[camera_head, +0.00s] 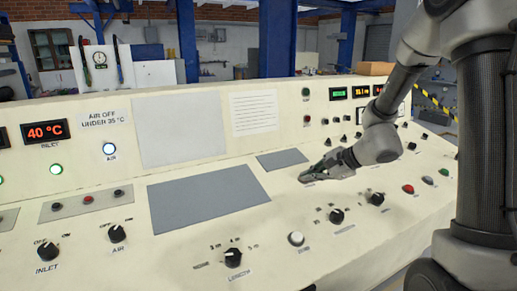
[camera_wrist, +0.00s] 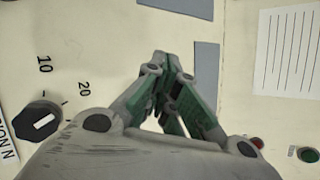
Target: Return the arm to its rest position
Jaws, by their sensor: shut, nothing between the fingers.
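My arm comes in from the right in the head view and reaches over a cream control panel (camera_head: 280,225). My gripper (camera_head: 304,178) is shut and empty, low over the panel beside a small grey plate (camera_head: 282,160). I cannot tell whether it touches the surface. In the wrist view my gripper (camera_wrist: 160,58) has its fingertips together, with the panel behind them. A black knob (camera_wrist: 40,122) with the numbers 10 and 20 shows at the left of that view.
Knobs such as the LENGTH knob (camera_head: 233,258), a white button (camera_head: 296,238) and a red button (camera_head: 408,188) stand up from the panel. A large grey plate (camera_head: 205,200) lies flat left of my gripper. The sloped back carries a 40 °C display (camera_head: 46,131).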

